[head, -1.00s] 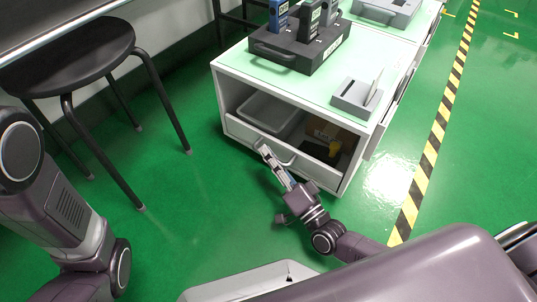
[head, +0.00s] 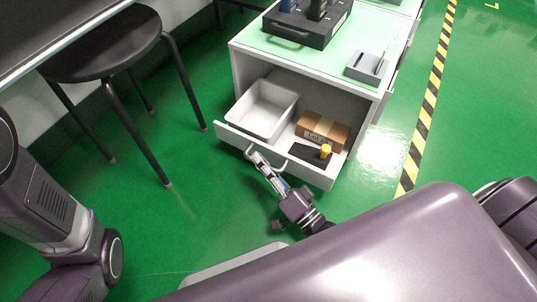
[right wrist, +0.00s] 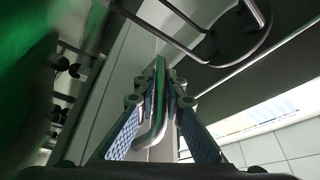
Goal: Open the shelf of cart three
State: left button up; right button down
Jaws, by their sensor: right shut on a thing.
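The white cart (head: 340,75) has a pale green top and a low pull-out shelf (head: 230,138) with a white front. The shelf is pulled out, and its contents show from above. My right gripper (head: 260,160) is at the shelf front, shut on the curved metal handle (head: 268,165). In the right wrist view the fingers (right wrist: 160,80) close around the handle (right wrist: 153,135). My left arm shows at the left edge, but its gripper is out of view.
The shelf holds a white bin (head: 266,108), a cardboard box (head: 322,130) and a yellow-topped item (head: 325,151). On the cart top are a dark tester rack (head: 312,25) and a grey holder (head: 366,68). A black stool (head: 105,45) stands left. Green floor lies open between.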

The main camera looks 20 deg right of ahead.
jog(key=shift+s+a+f, duration=0.1)
jog(key=shift+s+a, duration=0.1)
jog(key=shift+a, duration=0.05)
jog(key=c, duration=2)
grip_release()
